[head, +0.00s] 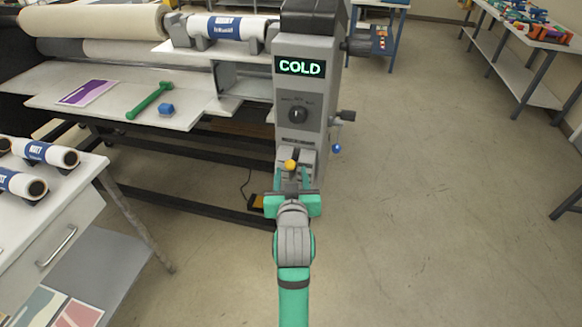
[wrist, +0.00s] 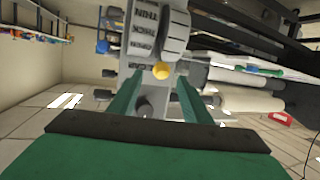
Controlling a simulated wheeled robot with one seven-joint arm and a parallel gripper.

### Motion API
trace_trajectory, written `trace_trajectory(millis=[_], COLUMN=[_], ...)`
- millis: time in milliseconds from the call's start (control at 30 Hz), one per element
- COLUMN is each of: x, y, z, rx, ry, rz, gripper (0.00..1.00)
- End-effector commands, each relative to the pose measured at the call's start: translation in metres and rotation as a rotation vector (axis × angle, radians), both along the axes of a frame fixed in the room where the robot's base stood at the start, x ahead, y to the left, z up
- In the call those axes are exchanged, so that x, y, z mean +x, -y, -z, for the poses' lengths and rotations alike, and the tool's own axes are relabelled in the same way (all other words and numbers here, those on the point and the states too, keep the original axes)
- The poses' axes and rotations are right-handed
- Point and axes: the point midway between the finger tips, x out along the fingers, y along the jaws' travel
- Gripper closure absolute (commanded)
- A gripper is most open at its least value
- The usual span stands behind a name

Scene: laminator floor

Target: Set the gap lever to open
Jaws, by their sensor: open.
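The gap lever's yellow ball knob (head: 291,165) is low on the front of the grey laminator column (head: 287,138). In the wrist view the knob (wrist: 161,70) sits close to a grey plate (wrist: 145,32) with several printed labels, too small and tilted to read surely. My gripper (head: 291,180) is open. In the wrist view its two green fingers (wrist: 160,88) point toward the knob, one on each side in the picture. I cannot tell whether they touch it. The lever's shaft is mostly hidden.
The column has a display (head: 301,67) reading COLD, a dial (head: 299,113) and a blue ball handle (head: 336,148) on its right. A cart (head: 75,190) stands left. Floor to the right is clear.

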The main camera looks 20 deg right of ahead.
Motion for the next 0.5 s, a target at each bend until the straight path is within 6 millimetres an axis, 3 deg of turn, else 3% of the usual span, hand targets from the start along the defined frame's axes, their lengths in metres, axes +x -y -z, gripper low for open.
trace_trajectory(millis=[200, 500], x=[-0.028, -0.038], y=[-0.009, -0.012], z=[-0.008, -0.010], rx=[-0.001, 0.001], ry=[0.001, 0.000], rz=[0.001, 0.001], gripper=[0.56, 0.56])
